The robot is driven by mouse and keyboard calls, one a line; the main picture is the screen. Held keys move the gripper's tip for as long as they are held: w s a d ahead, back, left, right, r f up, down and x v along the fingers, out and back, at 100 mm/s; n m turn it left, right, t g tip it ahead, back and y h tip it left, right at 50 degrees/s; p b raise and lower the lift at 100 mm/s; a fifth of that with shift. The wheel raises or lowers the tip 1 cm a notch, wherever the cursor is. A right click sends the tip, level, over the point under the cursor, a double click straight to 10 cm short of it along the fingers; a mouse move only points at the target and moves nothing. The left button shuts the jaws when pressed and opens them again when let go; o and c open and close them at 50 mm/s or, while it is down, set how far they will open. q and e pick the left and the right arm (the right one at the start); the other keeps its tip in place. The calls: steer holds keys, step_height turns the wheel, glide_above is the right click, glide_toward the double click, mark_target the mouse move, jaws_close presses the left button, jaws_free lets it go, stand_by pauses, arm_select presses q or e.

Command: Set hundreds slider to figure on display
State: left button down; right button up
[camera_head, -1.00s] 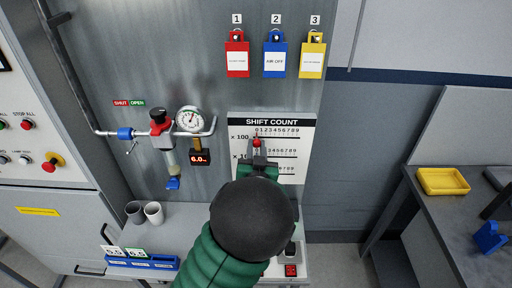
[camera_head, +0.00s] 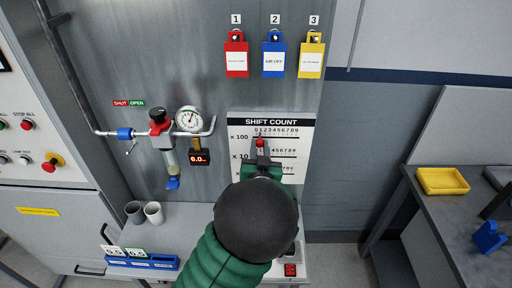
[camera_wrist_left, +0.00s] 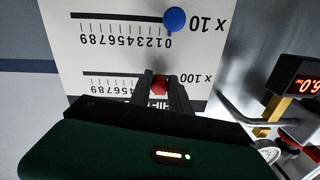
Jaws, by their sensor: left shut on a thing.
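The white SHIFT COUNT panel (camera_head: 304,150) carries x100, x10 and a lower row of 0-to-9 scales. The red slider knob (camera_head: 260,143) sits on the x100 row near its low end, about 0 or 1. In the wrist view, which shows the panel upside down, the red knob (camera_wrist_left: 160,86) is between the fingers of my left gripper (camera_wrist_left: 160,93), shut on it. The blue knob (camera_wrist_left: 175,19) is at about 0 on the x10 row. My left arm hides the lower panel in the head view.
A small display (camera_head: 200,158) under the gauge (camera_head: 189,119) reads 6.0. Red, blue and yellow tags hang above the panel. Two grey cups (camera_head: 153,212) and a blue tray (camera_head: 150,262) stand on the ledge at left. A side bench holds a yellow tray (camera_head: 442,181).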

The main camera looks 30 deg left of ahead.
arm_select(q)
steer(key=d, duration=0.1)
steer(key=w+d, duration=0.2)
steer(key=d, duration=0.1)
steer(key=shift+w+r, duration=0.1)
steer(key=shift+w, duration=0.15)
steer(key=c, duration=1.6)
jaws_free()
steer(key=o, duration=0.4)
steer(key=shift+s, duration=0.15)
